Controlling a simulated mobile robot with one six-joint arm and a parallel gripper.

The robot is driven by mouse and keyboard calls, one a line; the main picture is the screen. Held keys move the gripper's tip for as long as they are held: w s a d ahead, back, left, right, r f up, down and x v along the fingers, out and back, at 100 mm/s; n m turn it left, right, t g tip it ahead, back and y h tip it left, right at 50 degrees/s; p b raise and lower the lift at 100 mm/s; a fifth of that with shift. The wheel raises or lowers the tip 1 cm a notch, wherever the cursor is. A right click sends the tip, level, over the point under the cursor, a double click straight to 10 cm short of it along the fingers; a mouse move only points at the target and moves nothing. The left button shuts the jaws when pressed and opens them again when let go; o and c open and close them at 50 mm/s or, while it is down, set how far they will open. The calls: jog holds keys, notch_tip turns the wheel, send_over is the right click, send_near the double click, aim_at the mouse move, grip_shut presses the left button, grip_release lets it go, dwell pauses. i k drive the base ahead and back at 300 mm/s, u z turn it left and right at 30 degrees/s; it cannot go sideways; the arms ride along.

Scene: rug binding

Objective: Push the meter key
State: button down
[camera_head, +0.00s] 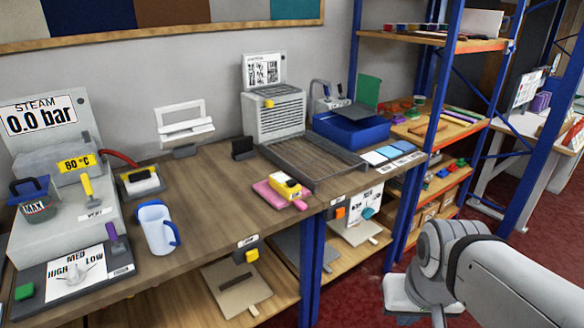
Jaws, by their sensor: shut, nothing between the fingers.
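A small yellow device with dark parts (285,186), which looks like a hand meter, lies on a pink pad (268,197) near the front edge of the wooden bench (200,200). Its key is too small to make out for sure. My gripper (437,319) is low at the bottom right, in front of the bench and over the red floor, well away from the device. It is shut and empty, and its tips are partly cut off by the picture's edge.
A steam unit (50,240) with a gauge reading 0.0 bar stands at left, beside a white-blue jug (155,228). A slatted tray (312,160) and a blue bin (350,130) stand behind the device. Blue rack posts (411,200) rise behind my arm.

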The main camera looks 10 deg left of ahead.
aim_at(291, 184)
jog(key=u, duration=0.15)
jog(key=i, duration=1)
jog(key=u, duration=0.05)
